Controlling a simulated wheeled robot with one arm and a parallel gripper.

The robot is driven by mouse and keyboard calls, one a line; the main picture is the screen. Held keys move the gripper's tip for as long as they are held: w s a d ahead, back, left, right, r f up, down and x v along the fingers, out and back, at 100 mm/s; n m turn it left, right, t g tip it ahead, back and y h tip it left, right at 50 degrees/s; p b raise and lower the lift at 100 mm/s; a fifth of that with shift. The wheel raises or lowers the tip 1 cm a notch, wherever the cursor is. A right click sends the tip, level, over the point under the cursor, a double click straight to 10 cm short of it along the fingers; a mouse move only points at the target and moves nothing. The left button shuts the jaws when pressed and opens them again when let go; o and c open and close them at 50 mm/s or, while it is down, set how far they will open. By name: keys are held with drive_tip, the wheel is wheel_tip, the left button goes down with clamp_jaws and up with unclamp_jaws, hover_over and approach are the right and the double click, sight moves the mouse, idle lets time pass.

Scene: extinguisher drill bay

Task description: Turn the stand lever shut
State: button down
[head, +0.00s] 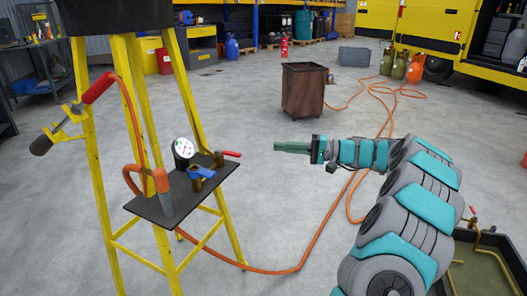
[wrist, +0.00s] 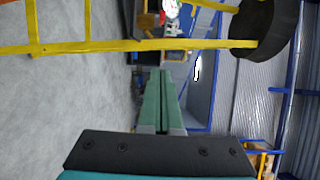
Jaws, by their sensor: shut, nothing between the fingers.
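The yellow stand (head: 98,165) is at the left in the head view, with a dark shelf (head: 165,215). On the shelf are a round white gauge (head: 183,148), a blue lever (head: 201,172) and a small red-handled lever (head: 231,154); I cannot tell which is the stand lever. My gripper (head: 276,147) is shut and empty, in the air to the right of the shelf, apart from it and pointing left. In the wrist view, turned sideways, its green fingers (wrist: 164,75) are together, and the gauge (wrist: 171,7) shows at the top edge; the levers are not clear there.
An orange hose (head: 290,270) runs from the stand across the floor. A nozzle with a red grip (head: 98,88) rests in a bracket on the stand's left. A brown bin (head: 304,90) stands behind my gripper. A dark basin (head: 480,270) is at lower right.

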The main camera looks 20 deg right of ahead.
sight(232, 153)
drive_tip(key=a, duration=1.1)
drive_tip(key=shift+w+p, duration=0.4)
drive_tip(key=shift+w, duration=0.05)
drive_tip(key=shift+f, duration=0.1)
drive_tip(key=shift+s+a+m+t+h+b, duration=0.35)
drive_tip(key=shift+s+t+b, duration=0.3)
drive_tip(key=shift+b, duration=1)
drive_tip(key=shift+a, duration=0.1)
